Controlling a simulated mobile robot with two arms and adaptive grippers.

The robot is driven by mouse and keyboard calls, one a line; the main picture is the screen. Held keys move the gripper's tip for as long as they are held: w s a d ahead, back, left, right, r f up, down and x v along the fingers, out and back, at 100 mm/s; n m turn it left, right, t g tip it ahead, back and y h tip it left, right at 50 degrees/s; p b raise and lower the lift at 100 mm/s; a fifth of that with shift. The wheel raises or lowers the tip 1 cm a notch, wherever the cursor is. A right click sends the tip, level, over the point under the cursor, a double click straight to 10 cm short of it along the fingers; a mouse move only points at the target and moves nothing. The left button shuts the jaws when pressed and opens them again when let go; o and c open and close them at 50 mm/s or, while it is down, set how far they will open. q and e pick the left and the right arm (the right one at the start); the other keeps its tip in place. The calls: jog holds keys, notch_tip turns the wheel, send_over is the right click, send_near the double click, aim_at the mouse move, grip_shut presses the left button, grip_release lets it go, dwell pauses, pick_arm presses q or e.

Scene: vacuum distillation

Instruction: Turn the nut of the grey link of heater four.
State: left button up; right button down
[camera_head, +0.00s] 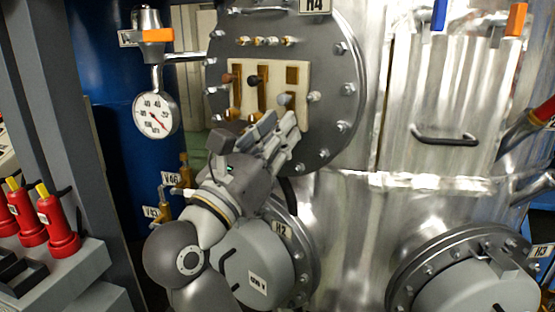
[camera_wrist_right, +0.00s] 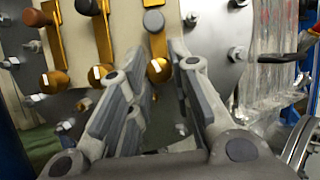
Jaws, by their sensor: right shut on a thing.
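Heater four's round flange (camera_head: 352,85), labelled H4, carries a cream panel (camera_head: 301,112) with brass links. One link has a brown cap (camera_head: 226,78), one a black cap (camera_head: 253,80) and one a grey cap (camera_head: 286,98). In the right wrist view the grey cap (camera_wrist_right: 153,20) tops a short brass link, with its round brass nut (camera_wrist_right: 159,71) below. My right gripper (camera_head: 284,132) reaches the panel's lower right. In the wrist view its fingers (camera_wrist_right: 160,68) stand on both sides of that nut, shut on it. In the head view the gripper hides the nut.
Bolts ring the flange. A pressure gauge (camera_head: 155,114) and orange-handled valve (camera_head: 157,36) stand left. Heater H2 (camera_head: 253,268) is below my right arm, H3 (camera_head: 470,285) at lower right. Red plugs (camera_head: 60,226) stand at far left. A black handle (camera_head: 445,137) is on the right.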

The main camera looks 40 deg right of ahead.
jog(key=shift+w+m+g+h+b, duration=0.1)
jog(key=shift+m+g+h+b, duration=0.15)
jog(key=shift+m+g+b, duration=0.85)
jog(key=shift+m+g+h+b, duration=0.25)
jog(key=shift+m+g+b, duration=0.15)
jog(key=shift+m+b, duration=1.3)
jog(key=c, duration=1.3)
grip_release()
